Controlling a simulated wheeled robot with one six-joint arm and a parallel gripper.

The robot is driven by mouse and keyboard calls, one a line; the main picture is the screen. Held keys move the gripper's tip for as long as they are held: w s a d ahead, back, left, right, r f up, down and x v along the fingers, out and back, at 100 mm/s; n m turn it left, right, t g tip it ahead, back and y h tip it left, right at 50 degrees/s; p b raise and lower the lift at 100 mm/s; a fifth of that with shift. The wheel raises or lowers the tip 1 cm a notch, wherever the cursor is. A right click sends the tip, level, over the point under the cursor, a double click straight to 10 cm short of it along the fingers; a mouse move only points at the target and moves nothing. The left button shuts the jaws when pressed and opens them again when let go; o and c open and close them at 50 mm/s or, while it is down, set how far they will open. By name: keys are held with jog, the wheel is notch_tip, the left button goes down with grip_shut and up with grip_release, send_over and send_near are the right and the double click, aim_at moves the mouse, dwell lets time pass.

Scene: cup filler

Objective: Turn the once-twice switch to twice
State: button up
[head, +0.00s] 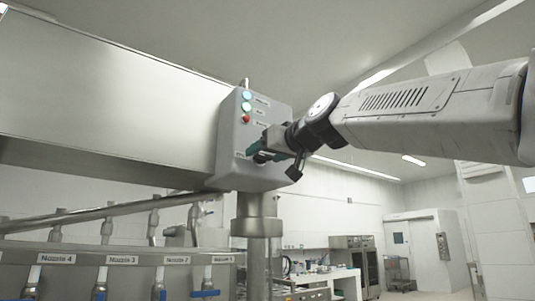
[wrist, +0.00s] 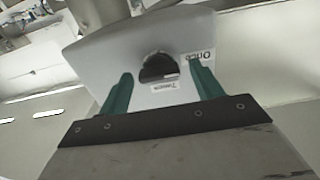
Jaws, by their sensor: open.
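The once-twice switch is a dark round knob (wrist: 154,66) on the face of a grey control box (head: 228,150). In the wrist view an upside-down "Once" label (wrist: 198,57) sits right of the knob, and a smaller label (wrist: 166,87), hard to read, sits just below it. Which label the knob points to I cannot tell. My gripper (wrist: 160,69) is open, its two green fingers on either side of the knob, with visible gaps. In the head view my gripper (head: 256,150) is at the lower part of the box face and hides most of the switch.
The box stands on a metal post (head: 257,227). A row of labelled nozzles (head: 122,260) is at lower left. The space right of the box is open around my arm.

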jog(key=c, duration=1)
jog(key=shift+m, duration=0.3)
jog(key=m, duration=0.8)
jog(key=shift+d, duration=0.15)
jog(key=m, duration=0.4)
jog(key=shift+w+f+m, duration=0.1)
jog(key=shift+f+m, duration=0.05)
jog(key=shift+m, duration=0.15)
jog(key=m, duration=0.4)
jog(key=shift+f+m, duration=0.15)
jog(key=shift+m, duration=0.15)
